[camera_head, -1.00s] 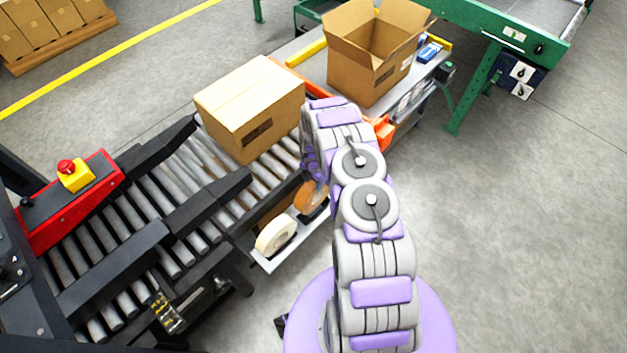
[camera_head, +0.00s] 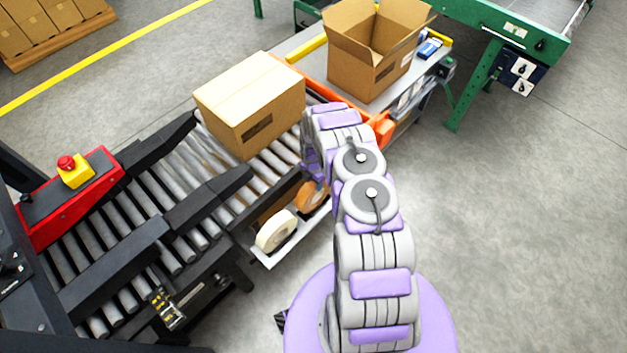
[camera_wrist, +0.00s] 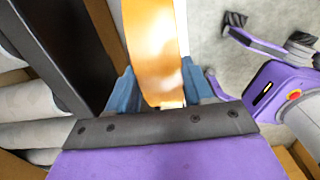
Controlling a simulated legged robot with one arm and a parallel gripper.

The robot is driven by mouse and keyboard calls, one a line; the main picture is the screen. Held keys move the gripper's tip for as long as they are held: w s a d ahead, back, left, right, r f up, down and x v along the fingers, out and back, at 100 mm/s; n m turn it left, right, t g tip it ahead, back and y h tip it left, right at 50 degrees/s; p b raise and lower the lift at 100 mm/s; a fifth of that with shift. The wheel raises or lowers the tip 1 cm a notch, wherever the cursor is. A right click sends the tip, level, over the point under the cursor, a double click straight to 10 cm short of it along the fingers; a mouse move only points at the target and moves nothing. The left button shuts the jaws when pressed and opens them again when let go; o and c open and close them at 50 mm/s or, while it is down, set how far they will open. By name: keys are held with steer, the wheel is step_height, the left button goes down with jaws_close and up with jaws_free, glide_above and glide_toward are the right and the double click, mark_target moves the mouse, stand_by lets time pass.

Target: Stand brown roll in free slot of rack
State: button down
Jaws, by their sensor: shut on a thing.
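The brown roll (camera_wrist: 155,50) is between the two blue fingers of my gripper (camera_wrist: 157,88) in the wrist view, which are shut on it. In the head view the brown roll (camera_head: 311,197) stands upright at the right part of the rack (camera_head: 268,264), a pale shelf on the conveyor's side. A cream roll (camera_head: 275,232) stands in the left slot. The brown roll is at the other slot and covers most of it; I cannot tell whether it touches the bottom. My arm hides the fingers in the head view.
A closed carton (camera_head: 250,105) sits on the roller conveyor (camera_head: 190,160) beside the rack. An open carton (camera_head: 370,60) stands on the table behind. A red panel with an emergency button (camera_head: 66,162) is at left. The floor at right is clear.

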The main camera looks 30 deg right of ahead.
steer(key=shift+w+f, duration=0.1)
steer(key=shift+f, duration=0.2)
stand_by(0.4)
steer(key=shift+f+b, duration=0.35)
steer(key=shift+f, duration=0.9)
steer(key=shift+c, duration=1.8)
jaws_free()
steer(key=shift+r, duration=0.1)
step_height(320, 180, up, 17)
steer(key=p, duration=0.4)
